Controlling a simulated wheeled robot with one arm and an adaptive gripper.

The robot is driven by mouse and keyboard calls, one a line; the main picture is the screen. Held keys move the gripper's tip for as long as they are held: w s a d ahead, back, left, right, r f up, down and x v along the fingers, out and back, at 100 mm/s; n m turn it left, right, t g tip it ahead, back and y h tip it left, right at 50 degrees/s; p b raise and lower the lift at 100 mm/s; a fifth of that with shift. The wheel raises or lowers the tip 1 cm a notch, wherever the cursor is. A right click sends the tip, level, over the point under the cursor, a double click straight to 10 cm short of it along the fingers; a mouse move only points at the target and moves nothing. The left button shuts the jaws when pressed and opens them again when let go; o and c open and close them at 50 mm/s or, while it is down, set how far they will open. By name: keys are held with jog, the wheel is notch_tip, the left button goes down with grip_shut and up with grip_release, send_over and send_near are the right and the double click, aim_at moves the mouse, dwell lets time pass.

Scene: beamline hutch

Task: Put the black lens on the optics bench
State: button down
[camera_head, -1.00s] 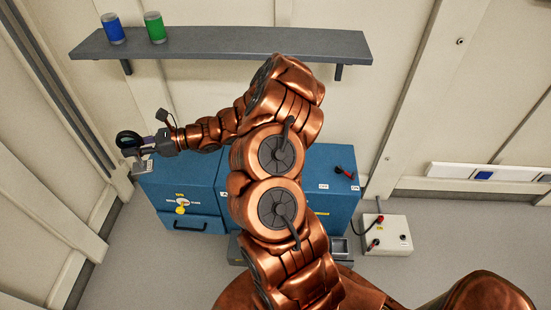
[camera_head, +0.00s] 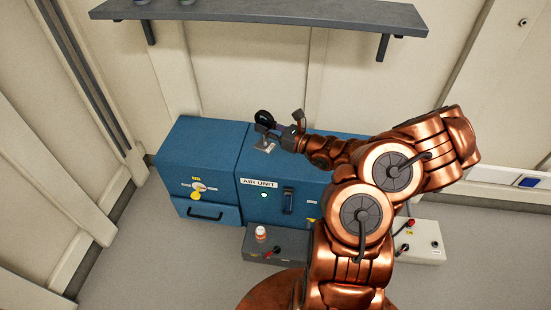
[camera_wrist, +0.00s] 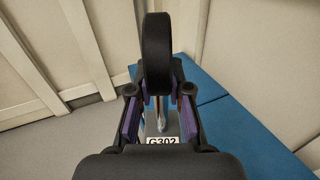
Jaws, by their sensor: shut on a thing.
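The black lens (camera_head: 264,117) is a dark round ring on a thin post with a pale metal base. It stands roughly upright above the blue cabinets in the head view. In the wrist view the lens (camera_wrist: 157,55) is seen edge-on, with a label reading G302 at its base. My gripper (camera_head: 272,131) is shut on the lens post, also in the wrist view (camera_wrist: 160,107). I cannot tell if the base touches the cabinet top. I cannot identify an optics bench in view.
The blue AIR UNIT cabinet (camera_head: 251,211) and another blue cabinet (camera_head: 196,160) stand against the wall. A grey shelf (camera_head: 270,17) overhangs above. A dark grey box (camera_head: 267,256) holds a small white-and-orange container (camera_head: 261,232). A white switch box (camera_head: 425,247) stands right.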

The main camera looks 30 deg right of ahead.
jog(key=s+d+f+m+t+h+b, duration=0.1)
jog(key=s+d+f+m+h+b, duration=0.1)
jog(key=s+d+f+h+b, duration=0.3)
jog(key=s+d+f+m+t+h+b, duration=0.1)
jog(key=s+d+f+m+h+b, duration=0.15)
jog(key=d+f+b, duration=0.45)
jog(key=shift+y, duration=0.25)
jog(key=w+d+f+b, duration=0.2)
jog(key=w+b, duration=0.2)
jog(key=w+d+f+b, duration=0.1)
jog(key=w+d+b, duration=0.1)
jog(key=w+b, duration=0.2)
jog(key=w+d+f+b, duration=0.2)
jog(key=w+b, duration=0.2)
jog(key=w, duration=0.1)
jog(key=shift+w+f, duration=0.3)
jog(key=shift+w, duration=0.1)
jog(key=shift+r, duration=0.1)
jog(key=c, duration=1.1)
grip_release()
